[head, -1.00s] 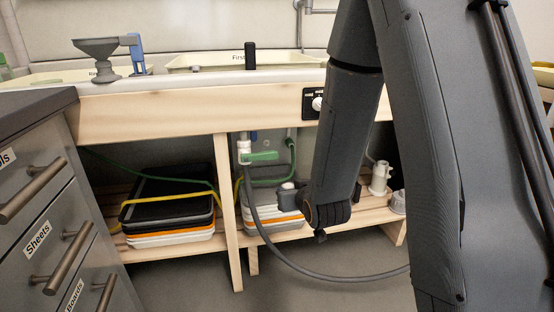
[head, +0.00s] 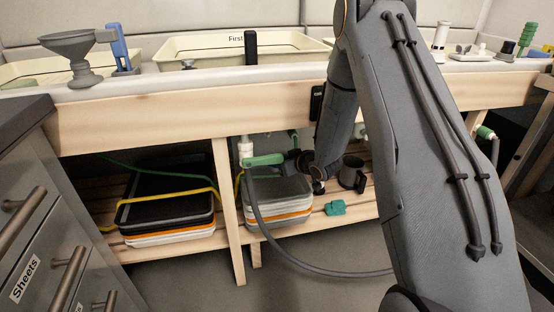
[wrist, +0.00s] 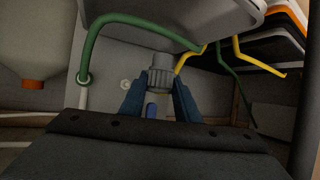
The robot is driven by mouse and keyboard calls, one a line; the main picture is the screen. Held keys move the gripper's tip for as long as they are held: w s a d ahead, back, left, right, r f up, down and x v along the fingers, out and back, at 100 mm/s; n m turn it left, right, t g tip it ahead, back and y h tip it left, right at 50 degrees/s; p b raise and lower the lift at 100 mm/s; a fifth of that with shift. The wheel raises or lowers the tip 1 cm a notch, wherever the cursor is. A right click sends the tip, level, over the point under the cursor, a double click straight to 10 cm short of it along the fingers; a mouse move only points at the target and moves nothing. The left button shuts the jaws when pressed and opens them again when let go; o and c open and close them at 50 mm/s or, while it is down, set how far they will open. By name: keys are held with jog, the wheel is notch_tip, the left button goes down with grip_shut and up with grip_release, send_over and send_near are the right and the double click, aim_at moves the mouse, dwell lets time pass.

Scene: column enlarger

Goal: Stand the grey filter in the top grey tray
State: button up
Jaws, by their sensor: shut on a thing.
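The grey filter (wrist: 160,76), a ribbed grey cylinder, sits between the two blue fingers of my gripper (wrist: 158,98) in the wrist view, which looks upside down. My gripper is shut on it. The top grey tray (head: 282,188) lies on the right-hand stack on the low shelf. A broad grey surface in the wrist view looks like this tray (wrist: 190,14), close to the filter; I cannot tell whether they touch. In the head view my gripper (head: 290,163) is over the back of the stack, and the filter cannot be made out there.
A yellow hose (head: 165,193) crosses there. A dark mug (head: 352,173) and green block (head: 335,208) stand to the right.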

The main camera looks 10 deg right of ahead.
jog(key=shift+s+d, duration=0.1)
jog(key=shift+d, duration=0.05)
jog(key=b, duration=0.4)
send_over(279, 195)
jog(key=shift+f, duration=5.15)
jog(key=shift+p, duration=0.3)
jog(key=shift+f+b, duration=0.3)
jog(key=shift+f, duration=0.3)
